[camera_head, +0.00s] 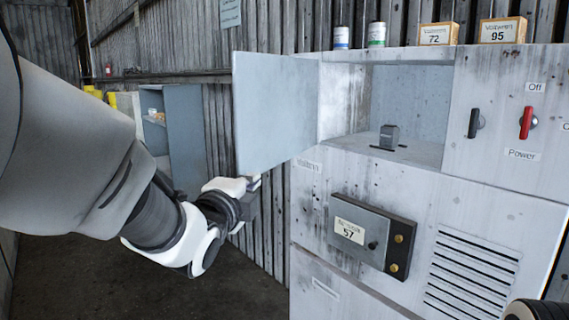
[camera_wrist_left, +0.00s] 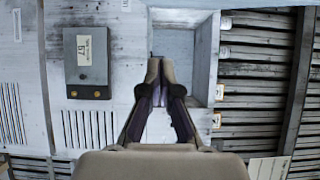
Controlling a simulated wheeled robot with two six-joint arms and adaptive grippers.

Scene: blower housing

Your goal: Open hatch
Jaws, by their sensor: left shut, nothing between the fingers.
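The hatch door (camera_head: 276,112) is a flat grey-white panel on the upper left of the cabinet. It stands swung out to the left, and the compartment (camera_head: 412,100) behind it is exposed. A small grey block (camera_head: 389,137) sits on the compartment floor. My left gripper (camera_head: 252,186) is at the lower edge of the door, near its outer lower corner; I cannot tell whether it touches the door. In the left wrist view its fingertips (camera_wrist_left: 154,68) are together and empty, in front of the cabinet.
The cabinet front (camera_head: 480,205) carries a dark-edged box marked 57 (camera_head: 350,231), a black handle (camera_head: 475,123) and a red power handle (camera_head: 526,122). Two cans (camera_head: 376,34) and two labelled boxes (camera_head: 502,30) stand on top. A grey locker (camera_head: 184,138) stands behind at left.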

